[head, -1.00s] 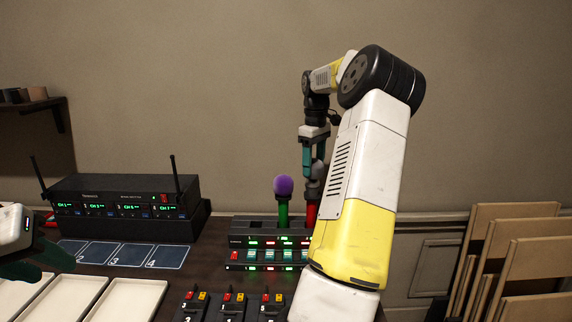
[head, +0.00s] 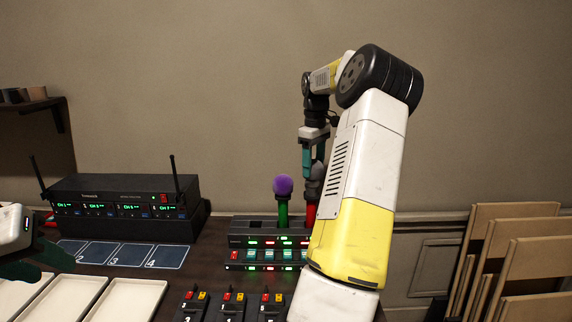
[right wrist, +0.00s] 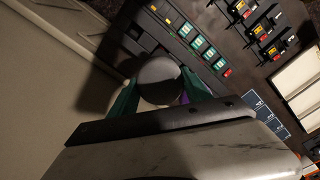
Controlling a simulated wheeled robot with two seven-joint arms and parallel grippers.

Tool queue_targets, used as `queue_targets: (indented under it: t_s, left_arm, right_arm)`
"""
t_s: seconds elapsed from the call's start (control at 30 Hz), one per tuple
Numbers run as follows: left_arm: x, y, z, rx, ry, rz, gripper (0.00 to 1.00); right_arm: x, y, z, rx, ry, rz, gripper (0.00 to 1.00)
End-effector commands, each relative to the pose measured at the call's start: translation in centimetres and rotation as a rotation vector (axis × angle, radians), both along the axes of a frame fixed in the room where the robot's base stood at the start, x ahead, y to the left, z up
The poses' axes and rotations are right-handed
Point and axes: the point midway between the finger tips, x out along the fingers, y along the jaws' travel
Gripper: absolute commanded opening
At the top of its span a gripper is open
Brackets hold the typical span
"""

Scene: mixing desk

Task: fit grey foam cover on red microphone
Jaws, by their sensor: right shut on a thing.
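The red microphone (head: 311,211) stands upright in the rack to the right of a green microphone with a purple foam cover (head: 283,187). The grey foam cover (head: 316,188) is at the top of the red microphone; I cannot tell how far it is seated. My right gripper (head: 312,170) comes down from above and is shut on the grey cover. In the right wrist view the round grey cover (right wrist: 160,78) sits between the teal fingers. My left gripper (head: 38,264) is partly cut off at the left edge; its opening is unclear.
The microphone rack (head: 252,243) has lit buttons. A black receiver (head: 125,207) with antennas stands left, behind numbered blue cards (head: 125,253) and white trays (head: 130,300). Small switch boxes (head: 228,308) are in front. My right arm hides the desk's right part.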

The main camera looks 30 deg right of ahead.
Motion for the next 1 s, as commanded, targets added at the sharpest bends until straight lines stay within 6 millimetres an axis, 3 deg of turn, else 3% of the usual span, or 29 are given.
queue_targets:
  t_s: [1.0]
  left_arm:
    - [0.0, 0.0, 0.0, 0.000, 0.000, 0.000, 0.36]
  right_arm:
    - [0.0, 0.1, -2.6, 0.001, 0.001, 0.000, 0.19]
